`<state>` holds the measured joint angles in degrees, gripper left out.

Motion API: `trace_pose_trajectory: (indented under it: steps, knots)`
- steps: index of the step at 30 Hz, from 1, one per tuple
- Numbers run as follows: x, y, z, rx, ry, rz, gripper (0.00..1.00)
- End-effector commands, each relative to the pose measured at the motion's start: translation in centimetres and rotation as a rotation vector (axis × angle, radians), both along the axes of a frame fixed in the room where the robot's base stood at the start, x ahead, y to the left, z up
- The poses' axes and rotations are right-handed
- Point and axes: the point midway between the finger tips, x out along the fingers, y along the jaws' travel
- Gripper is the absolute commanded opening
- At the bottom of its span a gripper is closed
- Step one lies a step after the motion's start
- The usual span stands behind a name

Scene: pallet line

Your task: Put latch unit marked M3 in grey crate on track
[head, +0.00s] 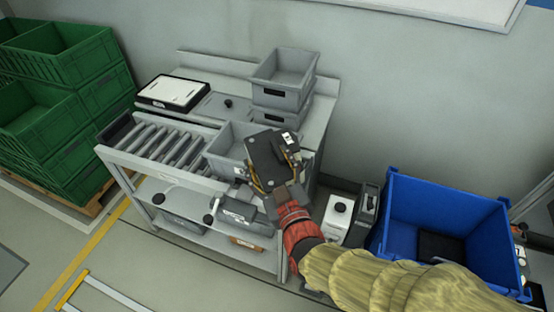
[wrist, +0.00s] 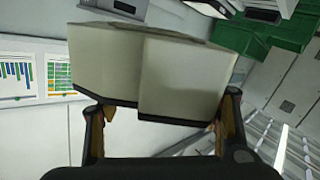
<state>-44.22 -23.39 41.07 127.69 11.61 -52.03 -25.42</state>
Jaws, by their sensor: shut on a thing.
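My gripper (head: 272,172) is shut on a boxy unit (head: 265,152), its dark side towards the head camera and a small white label near one edge. In the wrist view the held unit (wrist: 155,70) is pale grey with a black edge, between the two fingers. I cannot read the label, so M3 is not confirmed. The grey crate (head: 222,143) stands at the right end of the roller track (head: 160,140). My gripper and the unit are in front of the crate's right part and hide it. Whether they are above its opening I cannot tell.
Two stacked grey crates (head: 284,68) stand behind the track, beside a white-topped device (head: 173,92). A blue bin (head: 440,200) with a dark thing inside stands right. Green crates (head: 62,110) are stacked left. Bins lie on the lower shelf (head: 185,210). The rollers left of the crate are clear.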

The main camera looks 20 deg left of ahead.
Motion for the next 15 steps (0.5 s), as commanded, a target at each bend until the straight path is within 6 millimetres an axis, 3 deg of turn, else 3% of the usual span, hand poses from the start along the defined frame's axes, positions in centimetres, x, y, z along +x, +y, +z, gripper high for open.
trace_pose_trajectory:
  steps: [8,15]
  knots:
    - [0.6,0.1,-0.3,0.001,-0.002,0.0,0.04]
    - [5.3,1.0,-2.7,-0.001,-0.001,-0.004,0.04]
